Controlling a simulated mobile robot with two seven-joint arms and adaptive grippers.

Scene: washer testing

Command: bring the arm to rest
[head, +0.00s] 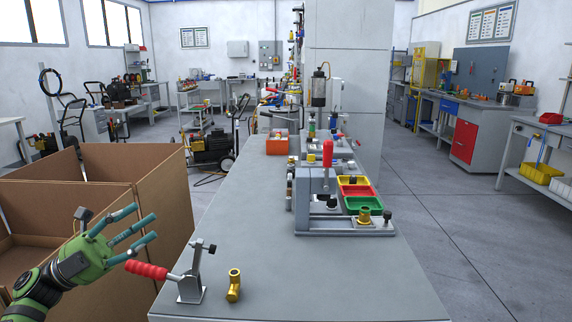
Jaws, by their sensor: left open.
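My left gripper (139,233) is open and empty at the lower left. Its fingers point to the right, in front of the cardboard box and near the left edge of the grey bench (255,215). The red handle (147,270) of a small toggle clamp (192,284) reaches out to the left just below its fingertips; whether they touch I cannot tell. A brass elbow fitting (234,284) stands on the bench to the right of the clamp. My right gripper is not in view.
A cardboard box (155,205) with open compartments stands left of the bench. A grey test fixture (315,205) with a red upright handle and coloured trays (362,205) sits mid-bench. An orange box (277,143) is farther back. The bench's front middle is clear.

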